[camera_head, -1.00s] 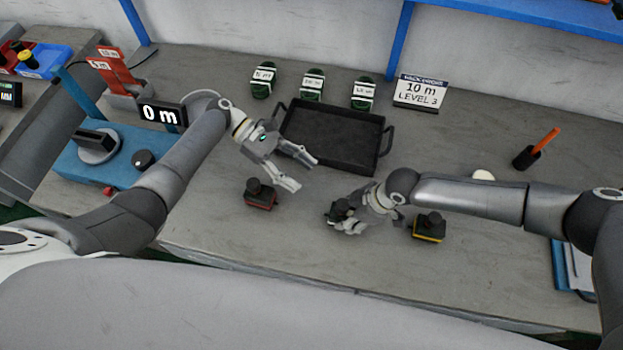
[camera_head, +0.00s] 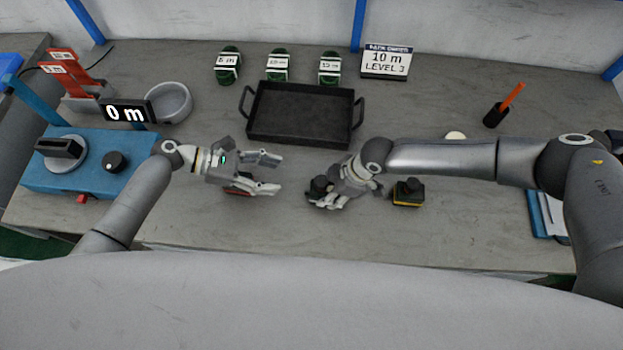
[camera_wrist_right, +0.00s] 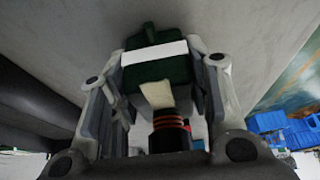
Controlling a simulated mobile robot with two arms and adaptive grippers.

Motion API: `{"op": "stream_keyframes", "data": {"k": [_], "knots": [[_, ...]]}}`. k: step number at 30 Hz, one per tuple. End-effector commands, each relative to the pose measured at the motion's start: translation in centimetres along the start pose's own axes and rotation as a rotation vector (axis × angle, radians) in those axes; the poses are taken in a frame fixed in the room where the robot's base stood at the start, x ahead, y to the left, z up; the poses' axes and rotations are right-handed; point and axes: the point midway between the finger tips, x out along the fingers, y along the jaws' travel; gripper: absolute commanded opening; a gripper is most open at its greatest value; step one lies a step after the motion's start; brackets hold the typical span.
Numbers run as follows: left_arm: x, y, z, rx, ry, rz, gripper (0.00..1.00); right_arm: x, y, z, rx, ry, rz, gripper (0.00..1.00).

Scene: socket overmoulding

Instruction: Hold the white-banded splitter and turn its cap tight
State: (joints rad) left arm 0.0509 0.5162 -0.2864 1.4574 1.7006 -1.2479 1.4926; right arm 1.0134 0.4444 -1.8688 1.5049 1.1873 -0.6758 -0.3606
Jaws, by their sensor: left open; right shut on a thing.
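My right gripper (camera_head: 328,197) is shut on the white-banded splitter (camera_head: 319,184) above the middle of the bench. In the right wrist view, the splitter (camera_wrist_right: 156,68) is a dark green block with a white band, held between the fingers. A dark part with orange rings (camera_wrist_right: 168,122) shows below it in that view. The dark cap end points up in the head view; I cannot tell how tight it is. My left gripper (camera_head: 280,174) is open and empty, its fingers pointing right toward the splitter, apart from it.
A red-banded splitter (camera_head: 238,191) is partly hidden under my left gripper. A yellow-banded splitter (camera_head: 408,193) stands right of my right gripper. A black tray (camera_head: 300,113) lies behind. Several green coils, a blue machine (camera_head: 55,181) reading "0 m" and a sign stand around.

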Motion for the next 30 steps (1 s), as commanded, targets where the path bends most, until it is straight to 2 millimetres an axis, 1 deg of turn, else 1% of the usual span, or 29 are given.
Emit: {"op": "stream_keyframes", "data": {"k": [1,6,9,13,16,20,30], "knots": [[-0.2,-0.9,0.0,-0.016,-0.001,0.030,0.52,0.0,0.0,0.0,0.000,0.000,0.000,0.19],[-0.8,-2.5,0.9,-0.062,-0.013,0.130,0.52,0.0,0.0,0.0,0.000,0.001,0.000,0.19],[-1.0,-3.1,1.5,-0.082,-0.022,0.169,0.52,0.0,0.0,0.0,0.000,0.001,0.000,0.19],[-1.2,-3.5,2.0,-0.097,-0.029,0.198,0.52,0.0,0.0,0.0,0.000,0.001,0.000,0.19],[-0.9,-3.5,2.2,-0.101,-0.033,0.206,0.52,0.0,0.0,0.0,0.000,0.001,0.000,0.19],[0.6,-3.1,2.3,-0.103,-0.036,0.209,0.52,0.0,0.0,0.0,0.000,0.001,0.000,0.19],[7.2,-1.8,2.4,-0.102,-0.035,0.207,0.52,0.0,0.0,0.0,0.000,0.001,0.000,0.19]]}}
